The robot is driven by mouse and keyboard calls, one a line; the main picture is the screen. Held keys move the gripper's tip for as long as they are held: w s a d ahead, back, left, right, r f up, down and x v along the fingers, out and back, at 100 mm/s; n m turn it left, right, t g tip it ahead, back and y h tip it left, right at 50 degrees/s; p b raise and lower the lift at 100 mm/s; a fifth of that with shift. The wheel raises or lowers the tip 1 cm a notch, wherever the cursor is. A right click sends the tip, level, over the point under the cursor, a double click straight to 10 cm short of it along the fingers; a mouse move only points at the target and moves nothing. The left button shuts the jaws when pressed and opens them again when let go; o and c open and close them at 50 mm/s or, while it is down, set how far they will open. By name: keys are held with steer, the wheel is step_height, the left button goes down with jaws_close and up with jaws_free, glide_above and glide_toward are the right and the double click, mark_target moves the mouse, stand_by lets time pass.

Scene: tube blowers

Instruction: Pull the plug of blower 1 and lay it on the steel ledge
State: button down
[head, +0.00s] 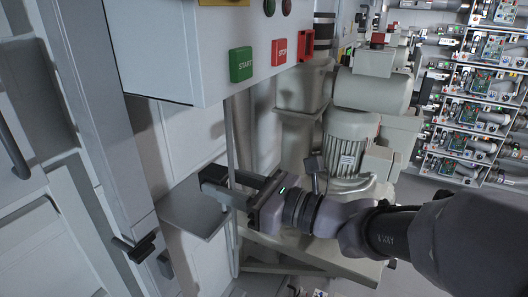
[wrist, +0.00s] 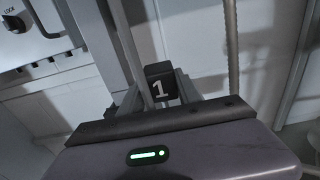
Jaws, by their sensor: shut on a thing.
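The plug of blower 1 is a black block with a white "1", seen between my fingers in the wrist view (wrist: 161,84). In the head view its dark end (head: 212,174) shows at my fingertips. My gripper (head: 222,186) is shut on it and points left. The steel ledge (head: 185,210) is a flat grey plate sticking out from the wall, just below and left of my fingers. The gripper overlaps the ledge's right part in the picture. I cannot tell whether the plug touches the ledge.
A grey control box (head: 190,50) with green START (head: 241,64) and red STOP (head: 279,51) buttons hangs above my gripper. A thin vertical rod (head: 231,140) passes close by. Blower motors (head: 349,140) stand behind my wrist. A LOCK panel (wrist: 30,30) shows at upper left.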

steer(key=shift+w+a+f+b, duration=0.35)
steer(key=shift+a+f, duration=0.2)
steer(key=shift+a, duration=0.2)
steer(key=shift+w+a+f+b, duration=0.25)
steer(key=shift+a+f+b, duration=0.25)
steer(key=shift+a+f, duration=0.15)
steer(key=shift+w+a+f+b, duration=0.3)
steer(key=shift+a+f+b, duration=0.15)
steer(key=shift+a, duration=0.35)
steer(key=shift+c, duration=1.1)
jaws_free()
steer(key=v, duration=1)
steer(key=shift+r+b, duration=0.3)
steer(key=shift+b, duration=0.15)
